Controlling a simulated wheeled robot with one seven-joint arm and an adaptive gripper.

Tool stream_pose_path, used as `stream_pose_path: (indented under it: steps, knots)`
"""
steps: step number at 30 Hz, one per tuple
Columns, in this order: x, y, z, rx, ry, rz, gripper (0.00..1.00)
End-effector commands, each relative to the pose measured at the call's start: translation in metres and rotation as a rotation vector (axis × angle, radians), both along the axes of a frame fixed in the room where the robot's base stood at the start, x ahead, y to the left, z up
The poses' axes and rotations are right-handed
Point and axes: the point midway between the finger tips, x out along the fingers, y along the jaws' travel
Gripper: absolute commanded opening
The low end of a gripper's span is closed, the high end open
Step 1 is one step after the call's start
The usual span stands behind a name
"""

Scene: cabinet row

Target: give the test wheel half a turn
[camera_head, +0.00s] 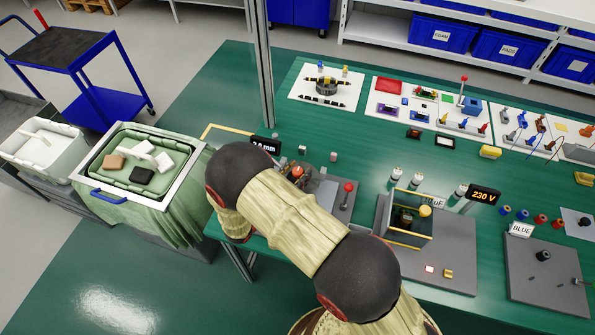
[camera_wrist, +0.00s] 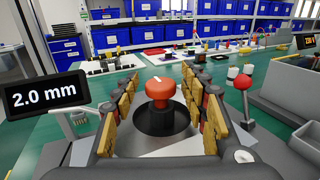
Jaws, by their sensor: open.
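The orange-red test wheel (camera_wrist: 160,92), a knob with a pale mark on top, stands upright on a dark round disc in the middle of the wrist view. In the head view only a bit of the wheel (camera_head: 298,173) shows beyond my arm. My gripper (camera_wrist: 161,80) is open, with one yellow-and-dark finger on each side of the wheel. Gaps show between the fingers and the wheel, so they do not appear to touch it. In the head view my arm hides most of the gripper.
A "2.0 mm" display (camera_wrist: 42,92) stands close on the left. A red-knobbed lever (camera_wrist: 243,84) stands close on the right. In the head view, an open grey box with yellow edges (camera_head: 408,218) and a "230 V" sign (camera_head: 484,195) stand to the right on the green bench.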

Motion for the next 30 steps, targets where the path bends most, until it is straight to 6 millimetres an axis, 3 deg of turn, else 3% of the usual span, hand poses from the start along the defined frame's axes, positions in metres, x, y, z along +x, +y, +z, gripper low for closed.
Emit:
stream_pose_path:
  steps: [10,30]
  knots:
    - [0.0028,-0.0027,0.0004,0.000,0.000,-0.001,0.43]
    - [0.0027,-0.0026,0.0003,0.000,0.000,-0.001,0.05]
